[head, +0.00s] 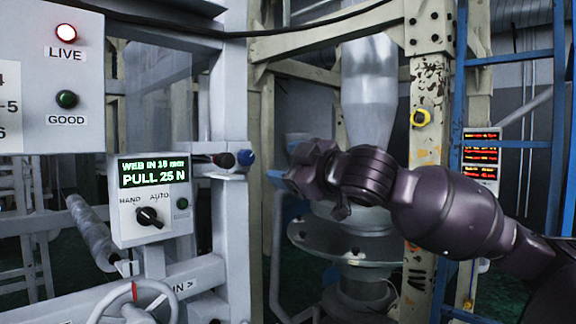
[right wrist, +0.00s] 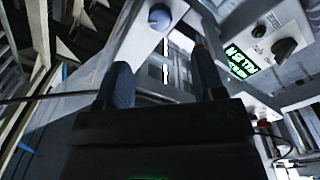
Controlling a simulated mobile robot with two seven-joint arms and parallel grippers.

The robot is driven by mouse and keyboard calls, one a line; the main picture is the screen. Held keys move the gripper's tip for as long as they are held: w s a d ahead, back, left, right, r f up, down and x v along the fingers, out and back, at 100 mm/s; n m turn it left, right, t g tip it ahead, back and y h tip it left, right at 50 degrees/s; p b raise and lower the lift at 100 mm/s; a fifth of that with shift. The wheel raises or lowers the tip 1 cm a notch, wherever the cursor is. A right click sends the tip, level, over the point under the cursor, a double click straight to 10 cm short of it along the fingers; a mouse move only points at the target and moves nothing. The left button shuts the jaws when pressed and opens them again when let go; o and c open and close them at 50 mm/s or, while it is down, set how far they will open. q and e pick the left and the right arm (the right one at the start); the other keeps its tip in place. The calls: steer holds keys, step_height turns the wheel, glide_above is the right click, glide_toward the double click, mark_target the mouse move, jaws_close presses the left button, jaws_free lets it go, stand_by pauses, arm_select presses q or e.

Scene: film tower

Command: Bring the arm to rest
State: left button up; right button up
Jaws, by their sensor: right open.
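My right arm (head: 440,208) reaches in from the right in the head view, dark purple and roughly level. My right gripper (head: 300,178) is at its left end, in front of the film tower's pale column, and appears clear of the frame. In the right wrist view its two fingers (right wrist: 163,75) stand apart with nothing held between them. Beyond them are a blue round knob (right wrist: 160,17) and the control box (right wrist: 262,50) with a green display. My left gripper is not in view.
The control box (head: 152,200) reads "WEB IN 15 mm, PULL 25 N" and has a HAND/AUTO switch (head: 149,216). A handwheel (head: 134,305) is below. Blue rails (head: 557,145) stand at right, near my arm.

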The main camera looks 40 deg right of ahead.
stand_by(0.3)
steer(key=w+d+f, duration=0.2)
steer(key=w+f, duration=0.1)
steer(key=f, duration=0.5)
steer(key=w+d+f, duration=0.2)
steer(key=f, duration=0.6)
step_height(320, 180, down, 20)
steer(key=s+a+m+g, duration=0.1)
steer(key=s+m+g, duration=0.1)
steer(key=s+a+f+m+g, duration=0.1)
steer(key=s+a+f+m, duration=0.1)
steer(key=s+a+f, duration=0.2)
steer(key=s+a+f+m+g+h, duration=0.1)
steer(key=s+a+f, duration=0.4)
steer(key=s+f, duration=0.5)
steer(key=s+a+f+m+g, duration=0.3)
steer(key=s+a+f, duration=0.2)
steer(key=f, duration=1)
steer(key=shift+s+m, duration=0.4)
steer(key=shift+s, duration=0.8)
